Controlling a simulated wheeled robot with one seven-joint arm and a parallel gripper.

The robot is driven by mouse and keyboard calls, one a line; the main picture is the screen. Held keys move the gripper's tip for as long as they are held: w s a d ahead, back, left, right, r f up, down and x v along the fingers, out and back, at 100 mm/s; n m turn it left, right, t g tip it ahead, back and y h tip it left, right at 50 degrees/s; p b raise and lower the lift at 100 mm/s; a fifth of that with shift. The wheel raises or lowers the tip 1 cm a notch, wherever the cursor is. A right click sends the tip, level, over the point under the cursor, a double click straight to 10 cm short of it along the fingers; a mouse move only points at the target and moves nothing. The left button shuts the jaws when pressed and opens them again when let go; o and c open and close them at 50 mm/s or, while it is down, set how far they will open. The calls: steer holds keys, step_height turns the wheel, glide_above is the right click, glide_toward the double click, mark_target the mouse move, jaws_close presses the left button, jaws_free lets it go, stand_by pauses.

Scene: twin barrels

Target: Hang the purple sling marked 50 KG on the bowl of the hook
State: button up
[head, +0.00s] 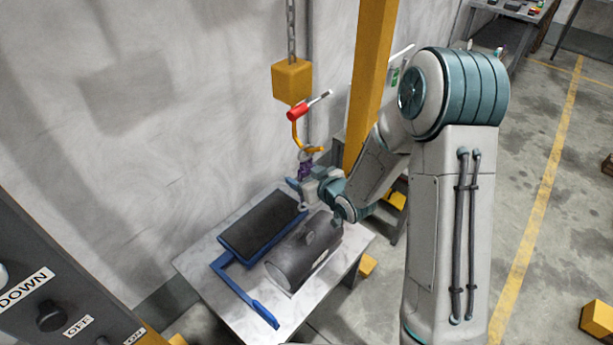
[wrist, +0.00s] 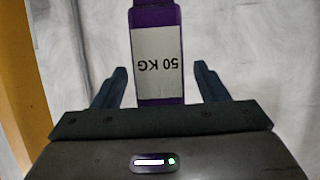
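The purple sling (head: 304,169) is small in the head view, with a grey ring (head: 305,155) at its top. This ring is at the bowl of the yellow hook (head: 312,149); whether it is threaded on the hook is too small to tell. In the wrist view the sling (wrist: 158,15) stands upright, its white 50 KG label (wrist: 158,62) upside down. My gripper (wrist: 160,66) has one finger on each side of the sling, with a visible gap at both sides. My gripper (head: 303,186) is just below the hook in the head view.
A table (head: 200,262) below holds a dark barrel (head: 295,262) and a blue frame (head: 247,290) with a dark pad (head: 262,222). A yellow post (head: 369,75) stands close right.

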steer(key=b+v, duration=1.1)
steer(key=v, duration=0.2)
steer(key=shift+s+d, duration=0.2)
steer(key=shift+s, duration=0.1)
stand_by(0.3)
